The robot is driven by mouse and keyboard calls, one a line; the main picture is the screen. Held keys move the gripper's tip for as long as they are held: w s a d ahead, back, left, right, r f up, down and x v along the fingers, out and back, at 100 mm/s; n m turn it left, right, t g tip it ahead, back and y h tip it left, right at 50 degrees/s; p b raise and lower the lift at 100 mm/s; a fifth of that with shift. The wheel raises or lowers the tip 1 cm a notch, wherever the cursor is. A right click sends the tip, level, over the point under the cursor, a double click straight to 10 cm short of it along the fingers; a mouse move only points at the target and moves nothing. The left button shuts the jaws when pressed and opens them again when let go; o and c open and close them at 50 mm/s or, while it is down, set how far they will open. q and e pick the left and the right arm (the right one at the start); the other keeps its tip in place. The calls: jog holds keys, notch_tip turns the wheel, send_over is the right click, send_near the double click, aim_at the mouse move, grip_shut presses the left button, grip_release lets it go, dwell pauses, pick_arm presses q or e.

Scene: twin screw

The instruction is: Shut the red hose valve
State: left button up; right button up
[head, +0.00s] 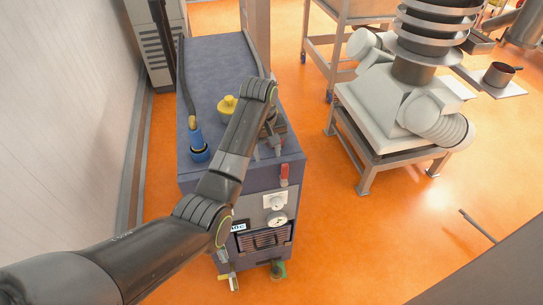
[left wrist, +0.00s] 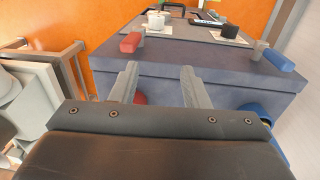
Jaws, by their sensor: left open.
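The red valve handle (head: 285,171) is on the upper front of the blue-grey cabinet (head: 214,70), near its right corner. It also shows in the left wrist view (left wrist: 131,42), beyond the left fingertip in the picture. My left gripper (head: 267,152) is above the cabinet's front top edge, a little behind the handle and apart from it. In the left wrist view its two fingers (left wrist: 159,70) are spread with nothing between them. A red part (left wrist: 140,98) shows partly behind one finger. My arm hides part of the cabinet top. My right gripper is not in view.
A blue hose coupling (head: 198,146) stands on the cabinet's left side. A blue handle (left wrist: 278,60) shows in the left wrist view. A pale machine on a frame (head: 380,130) stands right, with orange floor between.

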pick_arm(q)
notch_tip(320, 180, up, 9)
send_over(285, 165)
jog(key=shift+g+y, duration=0.4)
notch_tip(285, 165, down, 9)
jog(key=b, duration=0.3)
jog(key=shift+d, duration=0.1)
notch_tip(285, 165, down, 7)
jog(key=shift+f+p, duration=0.2)
jog(key=shift+p, duration=0.1)
jog(key=shift+f, duration=0.55)
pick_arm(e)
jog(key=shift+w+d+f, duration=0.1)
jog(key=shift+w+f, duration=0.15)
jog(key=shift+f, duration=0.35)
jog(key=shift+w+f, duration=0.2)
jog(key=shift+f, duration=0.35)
pick_arm(q)
grip_shut()
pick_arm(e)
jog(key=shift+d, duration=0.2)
